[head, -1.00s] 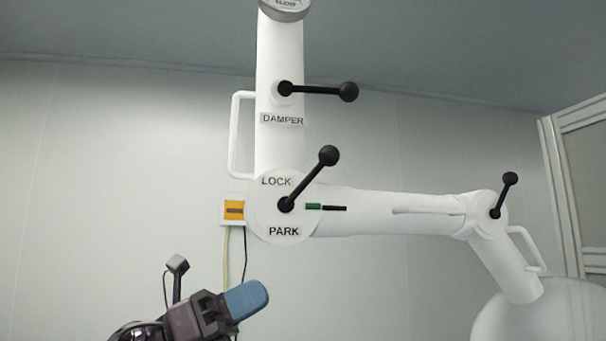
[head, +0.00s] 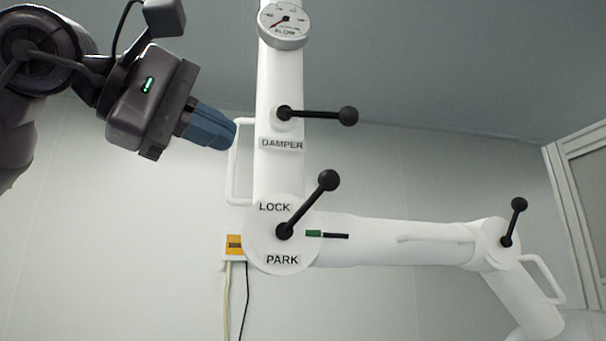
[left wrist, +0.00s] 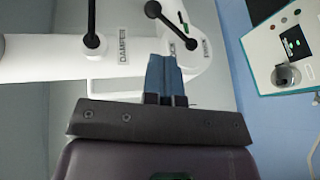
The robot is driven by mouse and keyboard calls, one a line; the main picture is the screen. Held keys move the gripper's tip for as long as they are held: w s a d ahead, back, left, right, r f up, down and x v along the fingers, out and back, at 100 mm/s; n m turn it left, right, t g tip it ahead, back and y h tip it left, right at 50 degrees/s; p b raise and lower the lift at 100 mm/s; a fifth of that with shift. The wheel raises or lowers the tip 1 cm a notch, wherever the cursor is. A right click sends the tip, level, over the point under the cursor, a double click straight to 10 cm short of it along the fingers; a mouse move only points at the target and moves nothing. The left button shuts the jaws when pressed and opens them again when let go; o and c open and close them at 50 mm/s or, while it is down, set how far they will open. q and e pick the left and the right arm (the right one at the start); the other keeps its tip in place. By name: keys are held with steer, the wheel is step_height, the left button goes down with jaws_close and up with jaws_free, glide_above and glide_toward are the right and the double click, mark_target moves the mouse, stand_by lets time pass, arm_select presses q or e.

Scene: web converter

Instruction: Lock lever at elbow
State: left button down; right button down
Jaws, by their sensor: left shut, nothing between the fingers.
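The black lock lever (head: 309,205) with a ball knob sits on the round white elbow joint (head: 260,252) between the LOCK and PARK labels. It slants up to the right. In the left wrist view, turned on its side, the lever (left wrist: 171,27) shows at the top, just beyond the fingers. My left gripper (head: 232,136) is shut and empty, its blue fingers above and left of the joint, in front of or beside the white handle. It touches no lever that I can see. Its fingertips (left wrist: 165,58) partly cover the LOCK label in the wrist view. My right gripper is not in view.
A DAMPER lever (head: 318,115) and a gauge (head: 284,25) are on the upright tube. A white handle (head: 232,185) runs along its left. Another black lever (head: 513,220) is at the right joint. A panel (left wrist: 283,48) shows in the wrist view.

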mark_target(320, 177)
arm_select(q)
steer(key=shift+t, duration=0.3)
steer(key=x, duration=0.4)
steer(key=p+x, duration=0.1)
steer(key=x, duration=0.8)
steer(key=shift+w+r+p, duration=0.15)
steer(key=shift+r+p, duration=0.15)
steer(key=shift+p, duration=0.1)
